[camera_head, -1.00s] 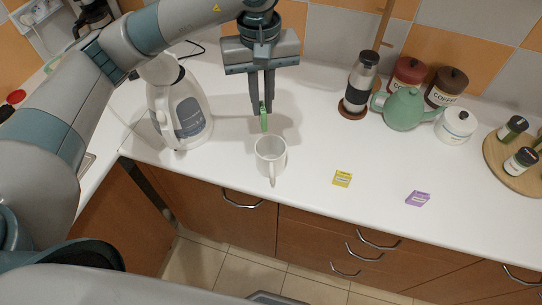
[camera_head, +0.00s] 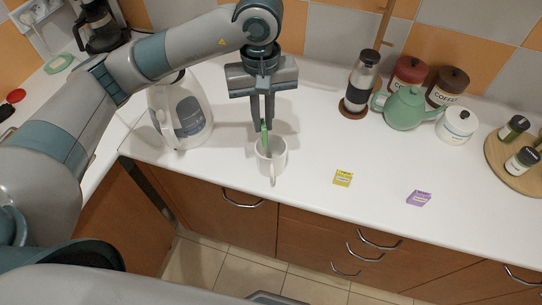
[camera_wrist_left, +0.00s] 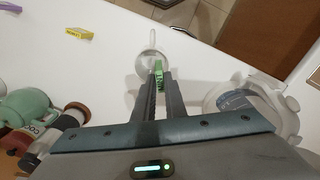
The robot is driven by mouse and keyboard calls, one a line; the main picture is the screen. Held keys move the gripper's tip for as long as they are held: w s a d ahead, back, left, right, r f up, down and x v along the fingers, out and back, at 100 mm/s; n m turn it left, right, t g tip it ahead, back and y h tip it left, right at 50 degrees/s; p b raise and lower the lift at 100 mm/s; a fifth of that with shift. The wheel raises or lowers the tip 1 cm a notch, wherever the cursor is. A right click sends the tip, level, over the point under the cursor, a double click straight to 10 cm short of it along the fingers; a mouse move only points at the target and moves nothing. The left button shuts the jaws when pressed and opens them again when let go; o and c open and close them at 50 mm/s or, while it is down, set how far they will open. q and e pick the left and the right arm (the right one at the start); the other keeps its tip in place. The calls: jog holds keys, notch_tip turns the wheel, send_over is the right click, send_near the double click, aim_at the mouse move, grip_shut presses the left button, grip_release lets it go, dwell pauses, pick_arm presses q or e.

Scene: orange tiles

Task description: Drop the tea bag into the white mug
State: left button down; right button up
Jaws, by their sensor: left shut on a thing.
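The white mug (camera_head: 270,160) stands upright near the front edge of the counter, its handle toward the edge. My left gripper (camera_head: 264,122) is shut on a green tea bag (camera_head: 264,138) and points down at the mug. In the head view the tea bag's lower end overlaps the mug's opening. In the left wrist view the green tea bag (camera_wrist_left: 159,72) sits between the fingertips, in front of the mug (camera_wrist_left: 150,58). Whether the tea bag is below the rim I cannot tell. My right gripper is not in view.
A white kettle (camera_head: 180,115) stands left of the mug. A yellow packet (camera_head: 343,178) and a purple packet (camera_head: 419,198) lie to the right. A green teapot (camera_head: 404,108), French press (camera_head: 362,82) and jars stand behind.

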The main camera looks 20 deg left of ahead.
pick_arm(q)
jog(key=c, duration=1.7)
grip_release()
jog(key=shift+r, duration=0.1)
jog(key=shift+r+b, duration=0.3)
jog(key=shift+r, duration=0.15)
jog(key=shift+r+b, duration=2.15)
jog(key=shift+r, duration=6)
